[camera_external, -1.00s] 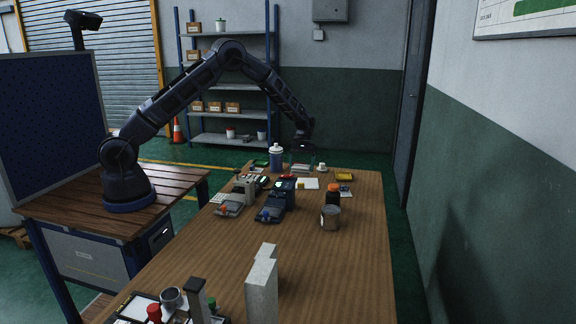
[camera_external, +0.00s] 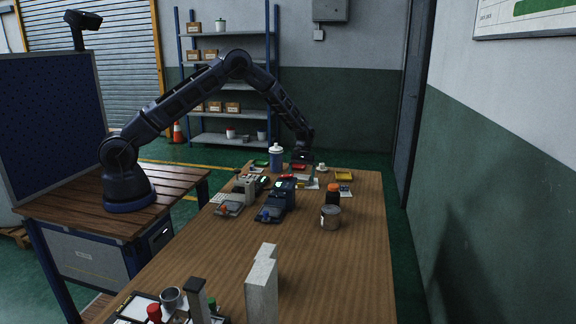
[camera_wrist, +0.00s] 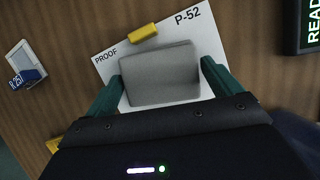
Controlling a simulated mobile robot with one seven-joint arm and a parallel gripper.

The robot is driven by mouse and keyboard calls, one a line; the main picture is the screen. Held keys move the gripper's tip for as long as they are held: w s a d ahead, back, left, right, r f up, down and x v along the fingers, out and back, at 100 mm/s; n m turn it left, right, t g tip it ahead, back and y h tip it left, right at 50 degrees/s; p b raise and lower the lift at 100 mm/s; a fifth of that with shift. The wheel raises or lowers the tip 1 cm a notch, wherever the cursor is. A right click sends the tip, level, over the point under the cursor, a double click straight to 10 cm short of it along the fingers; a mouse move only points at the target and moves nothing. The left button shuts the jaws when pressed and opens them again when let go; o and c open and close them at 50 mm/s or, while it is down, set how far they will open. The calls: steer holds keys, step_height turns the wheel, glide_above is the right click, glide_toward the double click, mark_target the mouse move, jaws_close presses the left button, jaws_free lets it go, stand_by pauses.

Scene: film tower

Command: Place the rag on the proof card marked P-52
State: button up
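The rag (camera_wrist: 160,74) is a grey folded pad, seen in the wrist view between the two fingers of my gripper (camera_wrist: 162,84). The fingers press on its left and right edges. Under it is the white proof card (camera_wrist: 109,66), with "PROOF" and "P-52" printed along its far edge. The rag overlaps the middle of the card; whether it rests on it or hangs just above cannot be told. In the external view my gripper (camera_external: 307,178) is low over the far part of the table, and the rag is hard to make out there.
A yellow block (camera_wrist: 143,33) lies on the card's far edge, close to the rag. A small framed tag (camera_wrist: 25,62) lies left. A bottle (camera_external: 276,158) stands beside my gripper; the table's near right is clear.

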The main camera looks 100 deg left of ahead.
steer(key=shift+o, duration=0.6)
steer(key=shift+r, duration=0.2)
steer(key=v, duration=1.2)
